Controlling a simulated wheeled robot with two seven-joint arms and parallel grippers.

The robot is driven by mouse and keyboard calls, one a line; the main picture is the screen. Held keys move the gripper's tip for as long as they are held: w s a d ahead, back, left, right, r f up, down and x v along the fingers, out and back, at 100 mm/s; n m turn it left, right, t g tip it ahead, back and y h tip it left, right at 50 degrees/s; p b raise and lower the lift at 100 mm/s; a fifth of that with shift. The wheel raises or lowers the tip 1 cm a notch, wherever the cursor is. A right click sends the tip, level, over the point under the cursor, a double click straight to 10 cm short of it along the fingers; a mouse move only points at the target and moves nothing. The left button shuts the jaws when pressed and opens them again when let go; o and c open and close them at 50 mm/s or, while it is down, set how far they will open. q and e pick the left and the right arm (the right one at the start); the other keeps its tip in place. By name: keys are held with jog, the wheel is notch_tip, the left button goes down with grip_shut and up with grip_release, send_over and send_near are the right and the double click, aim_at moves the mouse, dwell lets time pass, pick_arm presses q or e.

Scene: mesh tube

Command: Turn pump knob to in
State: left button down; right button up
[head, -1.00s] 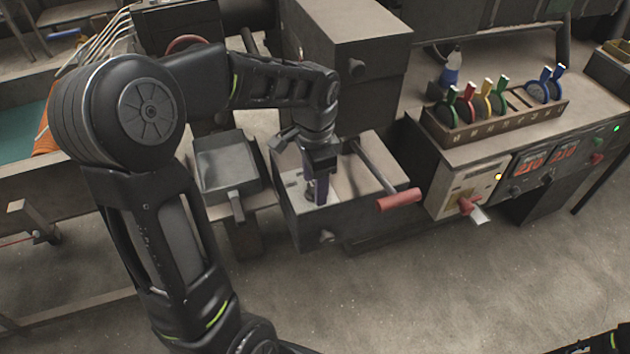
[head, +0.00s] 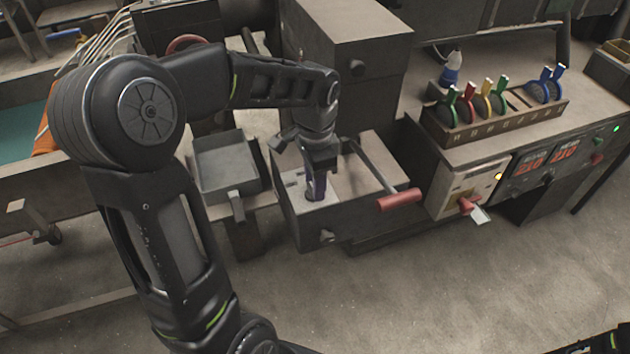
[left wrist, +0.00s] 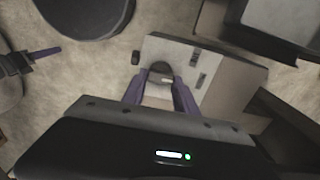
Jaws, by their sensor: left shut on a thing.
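The pump knob (left wrist: 160,70) is a dark round knob with a pale mark, on the light top plate (left wrist: 178,53) of a grey box. In the left wrist view it sits between the purple fingertips of my left gripper (left wrist: 161,84), which is shut on it. In the head view my left gripper (head: 316,188) points down onto the top of the grey box (head: 345,222), and its fingers mostly hide the knob. Small dark slots lie on the plate beside the knob. I cannot read any "in" label.
A lever with a red handle (head: 398,199) reaches over the box's right side. A grey tray (head: 227,165) stands to its left. On the right are a control panel with a red knob (head: 467,205) and a rack (head: 495,125) of coloured tools. The front floor is clear.

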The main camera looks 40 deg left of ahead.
pick_arm(q)
jog(key=shift+n, duration=0.3)
jog(key=n, duration=0.4)
jog(key=shift+a+b, duration=0.1)
jog(key=shift+b, duration=0.25)
jog(key=n, duration=0.5)
jog(key=shift+a, duration=0.1)
jog(key=c, duration=1)
grip_release()
jog(key=shift+o, duration=0.2)
notch_tip(320, 180, up, 8)
jog(key=shift+f, duration=0.1)
